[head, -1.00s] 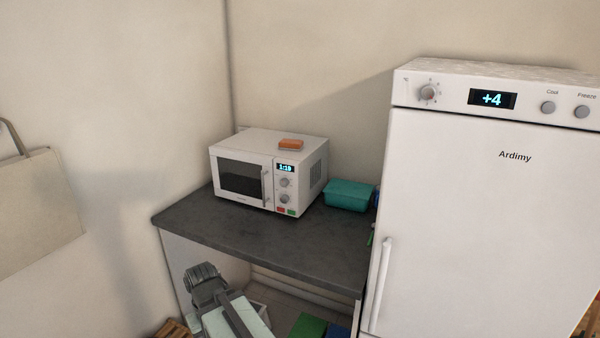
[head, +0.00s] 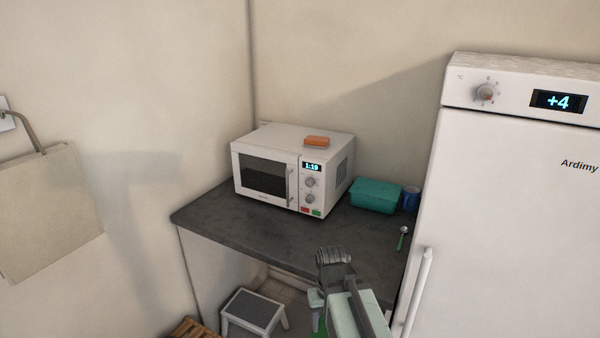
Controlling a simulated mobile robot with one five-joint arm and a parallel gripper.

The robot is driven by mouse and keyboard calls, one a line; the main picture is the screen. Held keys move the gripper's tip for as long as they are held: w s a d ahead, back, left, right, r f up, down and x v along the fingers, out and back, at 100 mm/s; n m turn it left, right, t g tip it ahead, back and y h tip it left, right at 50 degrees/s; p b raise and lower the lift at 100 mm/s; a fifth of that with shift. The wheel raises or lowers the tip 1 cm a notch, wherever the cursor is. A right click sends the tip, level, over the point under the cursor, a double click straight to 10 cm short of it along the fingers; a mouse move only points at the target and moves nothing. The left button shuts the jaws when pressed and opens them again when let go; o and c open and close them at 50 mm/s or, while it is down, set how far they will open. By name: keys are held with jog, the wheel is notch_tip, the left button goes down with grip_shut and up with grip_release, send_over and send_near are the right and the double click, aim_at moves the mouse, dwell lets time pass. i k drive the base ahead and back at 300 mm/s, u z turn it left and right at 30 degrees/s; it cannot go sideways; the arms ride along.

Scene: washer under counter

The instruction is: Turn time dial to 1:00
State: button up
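A white microwave (head: 262,150) stands on the dark counter with its door shut. Its display (head: 312,167) reads about 1:19, though the digits are small. Two round dials sit below the display, an upper dial (head: 309,182) and a lower dial (head: 310,197). Their pointer positions are too small to read, and no label shows which one is the time dial. My gripper (head: 334,257) is in front of the counter's front edge, low and right of the microwave, apart from the dials. Its fingers are not clear enough to tell open from shut.
An orange sponge-like block (head: 317,140) lies on the microwave. A white fridge (head: 510,200) stands at right. A stool (head: 252,310) is below. Counter (head: 225,220) in front is clear.

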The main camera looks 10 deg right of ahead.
aim_at(310, 198)
jog(key=u, duration=3.1)
jog(key=k, duration=0.95)
jog(key=z, duration=0.9)
jog(key=i, duration=1)
jog(key=u, duration=0.1)
